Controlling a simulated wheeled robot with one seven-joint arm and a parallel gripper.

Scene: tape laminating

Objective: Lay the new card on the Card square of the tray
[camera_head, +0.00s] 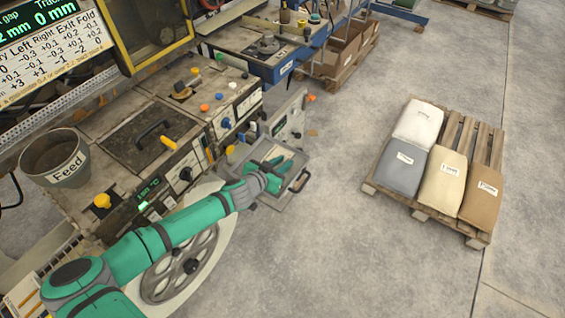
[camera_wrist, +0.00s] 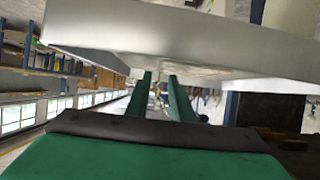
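A grey tray (camera_head: 262,198) with a dark handle at its right end sits at the front of the machine line in the head view. My gripper (camera_head: 275,165) is over this tray, at the end of my green arm, and hides part of its inside. A small pale patch shows in the tray beside the fingers; I cannot tell whether it is the card. The Card square cannot be made out. In the wrist view the two green fingers (camera_wrist: 160,90) stand apart with background visible between them. A broad pale slab (camera_wrist: 180,42) lies across the view close to their tips; I cannot tell what it is.
The machine bench with knobs (camera_head: 175,140) and a bucket marked Feed (camera_head: 55,157) stand left of the tray. A large wheel (camera_head: 180,263) is below my arm. A pallet (camera_head: 455,130) with several sacks stands right. The floor between is clear.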

